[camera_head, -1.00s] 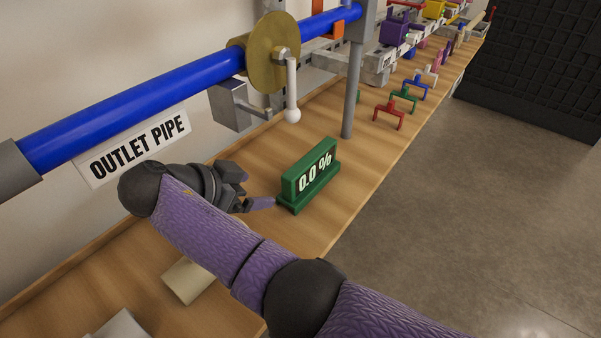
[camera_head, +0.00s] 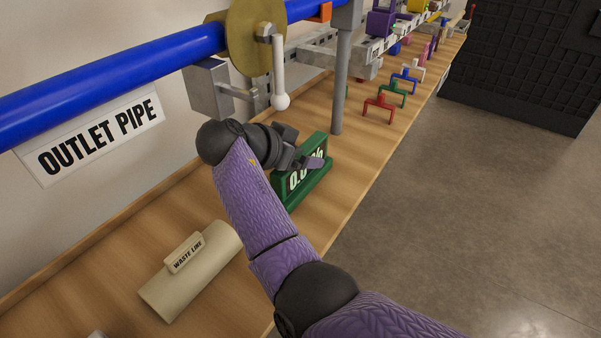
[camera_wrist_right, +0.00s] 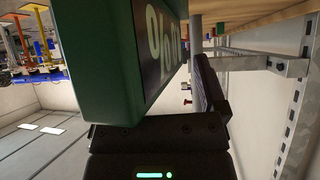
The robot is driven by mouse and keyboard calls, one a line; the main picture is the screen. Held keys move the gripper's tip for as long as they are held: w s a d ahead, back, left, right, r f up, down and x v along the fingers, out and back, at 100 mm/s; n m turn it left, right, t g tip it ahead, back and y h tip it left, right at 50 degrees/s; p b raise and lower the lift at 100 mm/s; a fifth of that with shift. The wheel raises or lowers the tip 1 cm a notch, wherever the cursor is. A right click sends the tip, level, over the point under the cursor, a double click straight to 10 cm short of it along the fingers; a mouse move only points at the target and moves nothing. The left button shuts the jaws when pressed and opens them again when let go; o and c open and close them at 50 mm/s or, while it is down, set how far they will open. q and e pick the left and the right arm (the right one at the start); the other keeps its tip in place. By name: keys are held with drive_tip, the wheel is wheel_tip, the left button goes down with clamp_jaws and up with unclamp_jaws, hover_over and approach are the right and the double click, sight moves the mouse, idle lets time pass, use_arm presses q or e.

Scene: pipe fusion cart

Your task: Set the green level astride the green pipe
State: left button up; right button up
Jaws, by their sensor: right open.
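The green level (camera_head: 299,193) stands upright on the wooden bench in the head view, with a "0.0 %" display partly covered by my right gripper. My right gripper (camera_head: 303,158) is open at the level's upper part. In the right wrist view the level (camera_wrist_right: 108,70) fills the upper left, very close, with a dark finger (camera_wrist_right: 209,88) beside its display face. The other finger is hidden there, and I cannot tell whether either touches the level. I cannot make out a green pipe in either view. My left gripper is not in view.
A blue pipe (camera_head: 120,72) labelled "OUTLET PIPE" runs above the bench, with a brass disc (camera_head: 252,45) and a white handle (camera_head: 279,75). A grey post (camera_head: 341,85) stands behind the level. A beige "WASTE LINE" piece (camera_head: 190,275) lies on the bench. Several coloured brackets stand farther along.

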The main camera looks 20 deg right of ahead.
drive_tip(key=shift+w+d+f, duration=0.15)
drive_tip(key=shift+d+f, duration=0.1)
drive_tip(key=shift+f, duration=0.05)
drive_tip(key=shift+r, duration=0.1)
clamp_jaws()
drive_tip(key=shift+r, duration=0.1)
